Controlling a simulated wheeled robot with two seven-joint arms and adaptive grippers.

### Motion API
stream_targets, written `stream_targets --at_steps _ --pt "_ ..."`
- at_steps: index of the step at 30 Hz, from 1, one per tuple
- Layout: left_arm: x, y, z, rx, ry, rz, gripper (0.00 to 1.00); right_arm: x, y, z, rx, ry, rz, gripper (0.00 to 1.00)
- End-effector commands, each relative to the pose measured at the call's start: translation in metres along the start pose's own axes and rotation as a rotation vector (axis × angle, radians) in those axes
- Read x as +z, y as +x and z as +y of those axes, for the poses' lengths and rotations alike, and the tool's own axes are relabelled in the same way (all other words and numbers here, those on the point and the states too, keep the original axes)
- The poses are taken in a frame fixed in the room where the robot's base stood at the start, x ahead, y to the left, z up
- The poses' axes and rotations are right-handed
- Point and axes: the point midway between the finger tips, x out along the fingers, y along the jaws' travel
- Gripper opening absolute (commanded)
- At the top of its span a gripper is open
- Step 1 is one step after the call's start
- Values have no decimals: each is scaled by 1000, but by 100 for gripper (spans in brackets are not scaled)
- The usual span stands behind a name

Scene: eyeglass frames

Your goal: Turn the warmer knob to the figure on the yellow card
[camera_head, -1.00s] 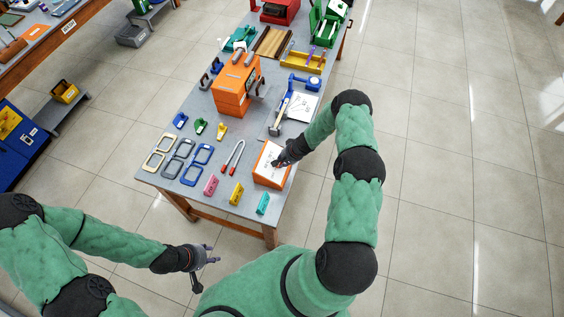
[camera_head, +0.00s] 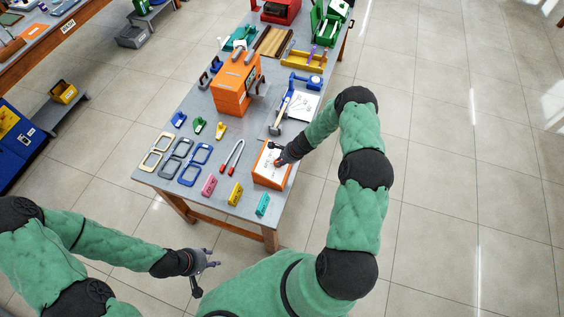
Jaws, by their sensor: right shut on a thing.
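The warmer is an orange box with a white top (camera_head: 262,167) at the near right edge of the table. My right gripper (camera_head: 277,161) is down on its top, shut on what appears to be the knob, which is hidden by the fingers. The dial figures are too small to read. A small yellow card (camera_head: 236,194) stands at the table's near edge, left of the warmer; its figure is not legible. My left gripper (camera_head: 205,267) hangs empty in front of the table, off its near edge, with its fingers apart.
A pink card (camera_head: 209,186) and a teal card (camera_head: 262,204) flank the yellow one. Red-tipped tongs (camera_head: 233,156) and several eyeglass frames (camera_head: 195,165) lie left of the warmer. A hammer (camera_head: 282,113) and an orange machine (camera_head: 231,97) are behind.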

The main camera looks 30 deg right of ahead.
Motion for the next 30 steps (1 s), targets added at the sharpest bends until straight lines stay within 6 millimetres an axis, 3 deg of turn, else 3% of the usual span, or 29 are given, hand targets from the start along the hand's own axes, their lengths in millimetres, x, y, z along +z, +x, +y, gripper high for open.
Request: stream_targets --at_steps 12,28,29,30 --pt "0 0 0 0 0 0 40 1 0 0 0 173 0 0" --pt "0 0 0 0 0 0 40 1 0 -1 -1 192 0 0" --pt "0 0 0 0 0 0 40 1 0 -1 -1 192 0 30" --pt "0 0 0 0 0 0 40 1 0 -1 -1 192 0 41"
